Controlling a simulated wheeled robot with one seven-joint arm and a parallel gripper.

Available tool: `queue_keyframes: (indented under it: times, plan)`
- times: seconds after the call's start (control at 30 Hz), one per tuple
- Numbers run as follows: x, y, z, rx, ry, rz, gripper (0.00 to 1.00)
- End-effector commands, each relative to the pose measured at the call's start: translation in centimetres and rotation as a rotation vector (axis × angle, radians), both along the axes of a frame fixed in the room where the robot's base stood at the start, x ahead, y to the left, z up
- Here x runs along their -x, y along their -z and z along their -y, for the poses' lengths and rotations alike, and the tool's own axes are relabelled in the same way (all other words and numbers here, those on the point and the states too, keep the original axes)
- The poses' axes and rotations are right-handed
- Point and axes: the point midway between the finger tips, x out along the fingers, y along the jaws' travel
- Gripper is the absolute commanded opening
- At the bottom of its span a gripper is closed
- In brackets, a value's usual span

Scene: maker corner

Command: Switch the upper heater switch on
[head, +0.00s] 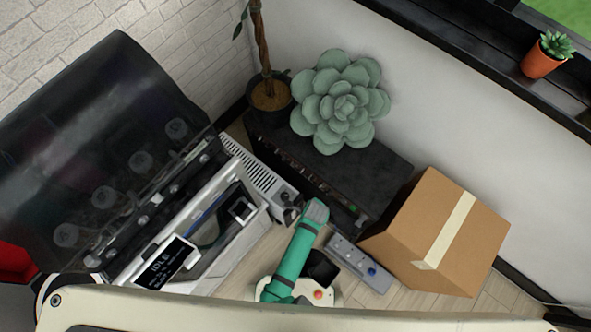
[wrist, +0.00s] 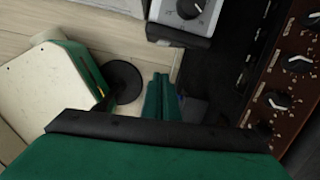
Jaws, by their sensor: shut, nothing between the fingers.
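A pale grey finned unit that looks like the heater (head: 262,172) stands in the head view between the white machine and the black cabinet. In the wrist view its grey end panel (wrist: 177,29) shows at the top, with a round dial (wrist: 190,8) partly cut off by the frame edge. I cannot make out the upper heater switch in either view. My gripper (wrist: 161,80) is shut and empty, its green fingers together, below the heater's panel in the picture. In the head view my green arm (head: 292,252) reaches towards the heater, and I cannot make out the fingers there.
The black cabinet (head: 385,165) bears a large succulent (head: 340,103); its brown knob panel (wrist: 290,90) is close at right in the wrist view. A cardboard box (head: 425,215) and a grey strip with a blue button (head: 345,252) lie right of my arm. The white machine (head: 235,245) stands left.

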Motion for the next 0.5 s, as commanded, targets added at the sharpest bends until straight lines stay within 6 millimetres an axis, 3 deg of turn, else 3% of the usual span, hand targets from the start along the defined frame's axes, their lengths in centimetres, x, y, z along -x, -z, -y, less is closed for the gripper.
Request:
queue_keyframes:
  times: [0.27, 0.5]
  plan:
    - [0.3, 1.1, 1.3, -0.021, 0.107, -0.075, 0.0]
    - [0.1, 4.5, 0.9, -0.02, 0.105, -0.075, 0.0]
